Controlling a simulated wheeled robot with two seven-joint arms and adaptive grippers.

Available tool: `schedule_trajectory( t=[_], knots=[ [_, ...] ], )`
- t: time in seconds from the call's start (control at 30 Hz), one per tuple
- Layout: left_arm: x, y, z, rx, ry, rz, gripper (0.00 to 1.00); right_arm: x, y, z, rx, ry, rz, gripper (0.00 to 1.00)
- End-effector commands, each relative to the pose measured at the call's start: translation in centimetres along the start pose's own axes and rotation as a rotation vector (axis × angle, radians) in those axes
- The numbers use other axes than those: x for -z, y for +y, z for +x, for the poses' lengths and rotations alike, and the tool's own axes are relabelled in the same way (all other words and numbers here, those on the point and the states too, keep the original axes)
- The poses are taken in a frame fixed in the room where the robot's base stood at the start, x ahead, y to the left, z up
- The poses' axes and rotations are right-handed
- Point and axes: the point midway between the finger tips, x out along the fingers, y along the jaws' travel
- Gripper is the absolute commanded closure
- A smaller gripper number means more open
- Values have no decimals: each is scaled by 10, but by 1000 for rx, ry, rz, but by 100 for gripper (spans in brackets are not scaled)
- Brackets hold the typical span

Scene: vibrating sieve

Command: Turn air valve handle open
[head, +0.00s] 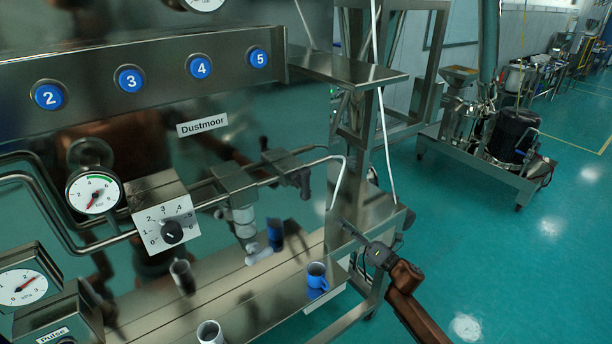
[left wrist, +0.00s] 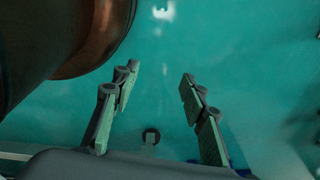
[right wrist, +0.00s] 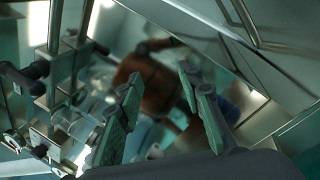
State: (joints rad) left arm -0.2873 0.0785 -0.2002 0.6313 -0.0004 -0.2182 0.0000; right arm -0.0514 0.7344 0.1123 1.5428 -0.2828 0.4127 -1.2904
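The air valve handle (head: 290,172) looks like the dark lever on the pipe at the right end of the steel panel, below and right of the "Dustmoor" label. A dark lever (right wrist: 25,75) on pipework shows at the left of the right wrist view; I cannot tell for sure that it is the same one. My right gripper (head: 348,230) is apart from the handle, below and right of it, near the frame's corner. Its fingers (right wrist: 160,82) are spread with nothing between them. My left gripper (left wrist: 159,75) is open and empty above the green floor, outside the head view.
A blue mug (head: 317,280) and a pale cup (head: 209,333) stand on the steel ledge below the pipe. A dial box (head: 163,215) and a gauge (head: 94,193) sit left of the valve. A steel shelf (head: 345,68) juts out above. Open floor lies right.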

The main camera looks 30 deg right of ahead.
Motion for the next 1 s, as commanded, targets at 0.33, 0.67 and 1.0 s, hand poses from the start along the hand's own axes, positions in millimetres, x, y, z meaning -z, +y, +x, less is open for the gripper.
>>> schedule_trajectory(
  t=[0.33,0.67,1.0],
  knots=[
    [-20,0,-15,0,-28,-4,60,-66,229,25,-426,-5,-610,66],
    [-22,-2,-30,1,-32,-5,60,-65,262,54,-462,-11,-659,66],
    [-7,-3,-43,2,-14,-2,60,-58,276,91,-458,-11,-656,66]
  ],
)
